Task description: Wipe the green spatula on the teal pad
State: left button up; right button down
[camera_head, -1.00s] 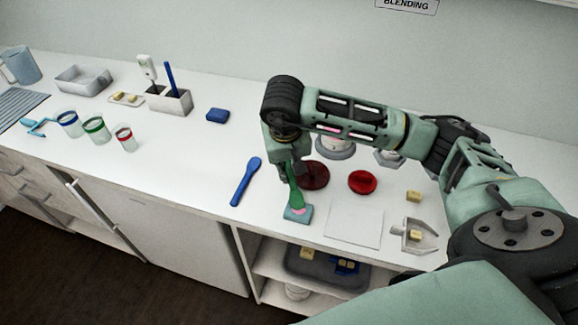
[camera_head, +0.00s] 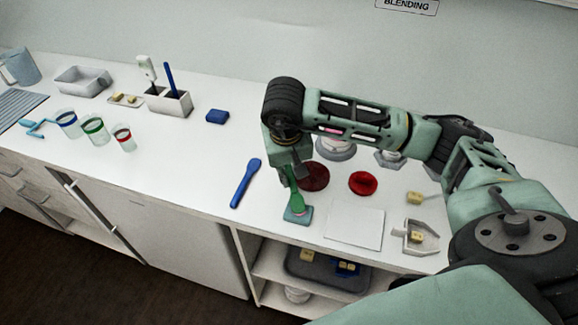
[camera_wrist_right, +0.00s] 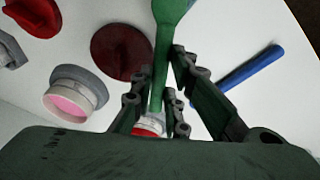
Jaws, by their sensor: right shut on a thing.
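My right gripper (camera_head: 287,172) is shut on the green spatula (camera_head: 295,198), which hangs head down from it. The spatula's head is at the teal pad (camera_head: 294,220) near the counter's front edge. It seems to touch the pad, though I cannot be sure. The pad is out of that view. My left gripper is not in view.
A blue spatula (camera_head: 245,184) lies left of the pad. A dark red disc (camera_head: 314,178) and a bright red lid (camera_head: 363,183) lie behind and to the right. A white sheet (camera_head: 355,222) and a scoop (camera_head: 420,238) lie right of the pad.

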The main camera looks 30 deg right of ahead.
jog(key=shift+r+p, duration=1.3)
jog(key=shift+r, duration=1.75)
